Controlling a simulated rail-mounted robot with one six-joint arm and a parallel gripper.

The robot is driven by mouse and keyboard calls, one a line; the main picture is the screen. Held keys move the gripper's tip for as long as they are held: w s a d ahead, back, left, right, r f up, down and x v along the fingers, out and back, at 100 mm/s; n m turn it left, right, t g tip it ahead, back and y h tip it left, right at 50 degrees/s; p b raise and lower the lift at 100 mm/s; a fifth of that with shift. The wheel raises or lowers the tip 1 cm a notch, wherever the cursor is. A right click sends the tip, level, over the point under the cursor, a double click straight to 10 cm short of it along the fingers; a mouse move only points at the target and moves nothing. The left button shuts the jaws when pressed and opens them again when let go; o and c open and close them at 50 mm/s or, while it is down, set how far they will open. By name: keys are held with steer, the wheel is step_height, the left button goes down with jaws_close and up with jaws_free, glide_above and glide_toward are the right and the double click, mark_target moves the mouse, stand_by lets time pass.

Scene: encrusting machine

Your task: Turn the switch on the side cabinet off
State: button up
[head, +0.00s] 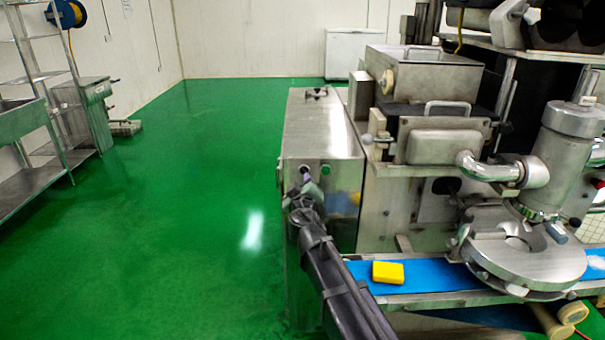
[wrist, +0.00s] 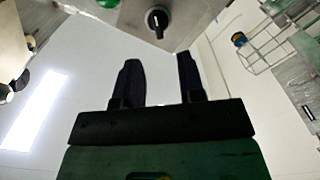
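The side cabinet (head: 322,125) is a steel box left of the machine; its front panel also shows in the wrist view (wrist: 200,12). The switch (wrist: 157,20) is a black rotary knob with a pale mark, its handle roughly upright in the wrist view. In the head view, the switch is hard to make out, close to my gripper (head: 302,188). In the wrist view, my gripper (wrist: 158,62) has its two dark fingers apart with nothing between them. The switch lies just beyond the fingertips, roughly in line with the gap, and looks untouched.
A green button (head: 325,169) sits beside the switch and shows in the wrist view (wrist: 108,3). A blue conveyor belt (head: 430,277) with a yellow block (head: 388,272) runs at right. Steel shelving (head: 35,120) stands far left. The green floor (head: 190,210) left of the cabinet is clear.

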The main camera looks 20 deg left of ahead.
mark_target(302, 172)
steer(key=x, duration=0.7)
steer(key=shift+w, duration=0.15)
jaws_close()
